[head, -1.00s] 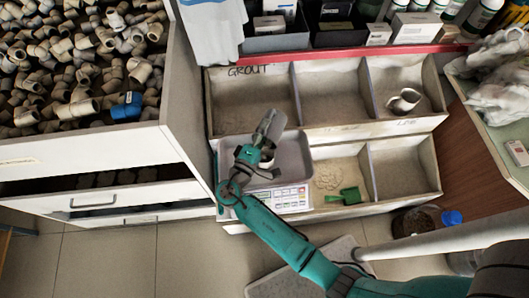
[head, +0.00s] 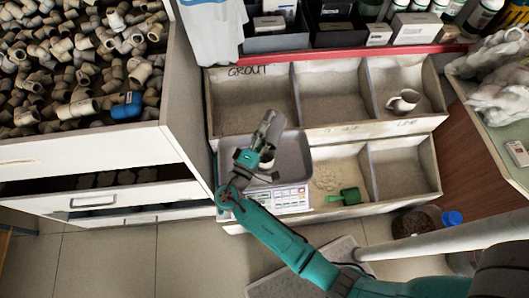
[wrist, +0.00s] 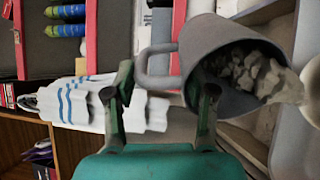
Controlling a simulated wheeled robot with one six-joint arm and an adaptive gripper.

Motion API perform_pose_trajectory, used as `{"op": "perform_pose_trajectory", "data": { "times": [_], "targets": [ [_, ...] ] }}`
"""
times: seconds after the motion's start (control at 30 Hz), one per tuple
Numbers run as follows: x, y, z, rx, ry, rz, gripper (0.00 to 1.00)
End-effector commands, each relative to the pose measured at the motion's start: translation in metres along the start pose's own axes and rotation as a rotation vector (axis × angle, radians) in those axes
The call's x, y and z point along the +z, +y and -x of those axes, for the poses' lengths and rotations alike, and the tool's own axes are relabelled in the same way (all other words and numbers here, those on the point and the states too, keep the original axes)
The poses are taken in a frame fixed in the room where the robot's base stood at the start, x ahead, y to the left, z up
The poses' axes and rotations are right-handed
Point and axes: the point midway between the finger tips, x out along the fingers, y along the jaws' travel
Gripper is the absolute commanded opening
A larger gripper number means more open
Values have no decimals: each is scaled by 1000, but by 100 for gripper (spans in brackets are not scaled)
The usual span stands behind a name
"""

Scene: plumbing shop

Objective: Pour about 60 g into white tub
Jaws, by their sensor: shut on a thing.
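My gripper (wrist: 160,105) is shut on the handle of a grey cup (wrist: 205,45). The cup is tilted, with lumpy grey material (wrist: 245,72) inside. Pale material (wrist: 285,88) shows at its lip, apparently spilling out. In the head view, the cup (head: 268,127) and my gripper (head: 255,150) are over the grey pan (head: 295,160) of a scale. A white rim at the right edge of the wrist view may be the white tub (wrist: 312,92). In the head view, the tub is mostly hidden under my gripper, and its fill cannot be seen.
The scale's panel (head: 285,198) faces front. A green scoop (head: 345,196) lies in a bin with pale powder (head: 327,178). A pale jug (head: 403,101) sits in the back right bin. Drawers of pipe fittings (head: 80,70) stand at left.

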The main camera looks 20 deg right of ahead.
Motion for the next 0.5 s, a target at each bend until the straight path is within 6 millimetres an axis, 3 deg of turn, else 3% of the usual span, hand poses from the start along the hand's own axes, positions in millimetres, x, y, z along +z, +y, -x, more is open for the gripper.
{"op": "perform_pose_trajectory", "data": {
  "times": [0.5],
  "targets": [
    [-1, -14, -52, -378, -6, 13, 0]
  ]
}}
